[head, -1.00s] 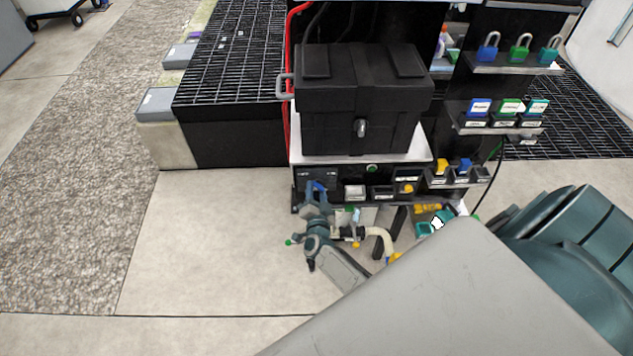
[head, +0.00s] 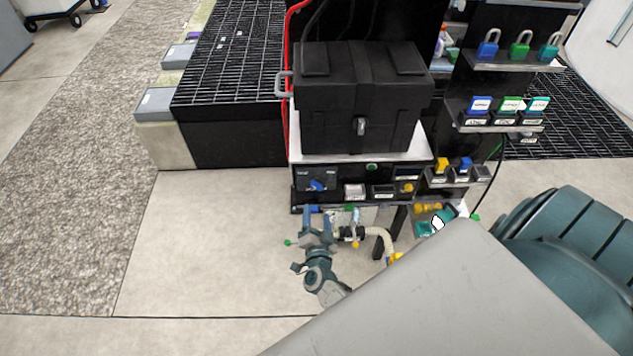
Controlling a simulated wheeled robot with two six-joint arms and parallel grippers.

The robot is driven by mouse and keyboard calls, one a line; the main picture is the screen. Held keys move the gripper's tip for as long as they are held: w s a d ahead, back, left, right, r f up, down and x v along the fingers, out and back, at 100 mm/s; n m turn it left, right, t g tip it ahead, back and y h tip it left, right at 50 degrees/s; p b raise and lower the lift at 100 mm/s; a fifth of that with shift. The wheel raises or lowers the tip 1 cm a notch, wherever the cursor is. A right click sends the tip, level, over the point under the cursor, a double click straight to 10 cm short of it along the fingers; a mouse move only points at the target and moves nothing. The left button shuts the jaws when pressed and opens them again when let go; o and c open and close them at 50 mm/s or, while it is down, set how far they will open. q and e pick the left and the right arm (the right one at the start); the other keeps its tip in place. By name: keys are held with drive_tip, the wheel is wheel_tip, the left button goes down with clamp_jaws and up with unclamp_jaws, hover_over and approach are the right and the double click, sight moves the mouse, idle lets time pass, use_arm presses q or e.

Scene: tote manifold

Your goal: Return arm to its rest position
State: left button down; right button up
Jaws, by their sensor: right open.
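My right gripper (head: 318,214) is in the head view below the front panel of the stand. It is open, its two fingers point up toward the panel, and nothing shows between them. A blue knob (head: 318,185) on the panel is just above the fingertips, with a gap between. My left gripper is not in view.
A black tote (head: 362,105) with a latch sits on the white-topped stand. A pale hose with a black fitting (head: 352,233) hangs close to the right of my gripper. Open floor (head: 200,250) lies to the left.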

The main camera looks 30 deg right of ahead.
drive_tip(key=shift+s+a, duration=0.3)
drive_tip(key=shift+s, duration=0.25)
drive_tip(key=s+a+f+n+g+y, duration=0.2)
drive_tip(key=s+f+n+y, duration=0.3)
drive_tip(key=f, duration=0.6)
drive_tip(key=s+a+f+n+g+y, duration=0.25)
drive_tip(key=s+f+n, duration=0.35)
drive_tip(key=f, duration=0.5)
drive_tip(key=s+d+f+n+g+y, duration=0.1)
drive_tip(key=s+f+g, duration=0.1)
drive_tip(key=s+f, duration=0.3)
drive_tip(key=s+d+f+n+g, duration=0.1)
drive_tip(key=s+f+g, duration=0.2)
drive_tip(key=s, duration=0.9)
wheel_tip(320, 180, down, 2)
drive_tip(key=shift+f+y, duration=0.1)
drive_tip(key=shift+y, duration=0.25)
drive_tip(key=s+d+f+n+g, duration=0.1)
drive_tip(key=s, duration=0.3)
drive_tip(key=s+d+f+g, duration=0.1)
drive_tip(key=s+g, duration=0.1)
drive_tip(key=s, duration=0.3)
drive_tip(key=s+d+f+n+g, duration=0.1)
drive_tip(key=s, duration=0.3)
drive_tip(key=shift+s+f+n+g, duration=0.25)
drive_tip(key=shift+s+f+n, duration=0.05)
drive_tip(key=shift+s, duration=0.05)
drive_tip(key=shift+c, duration=0.2)
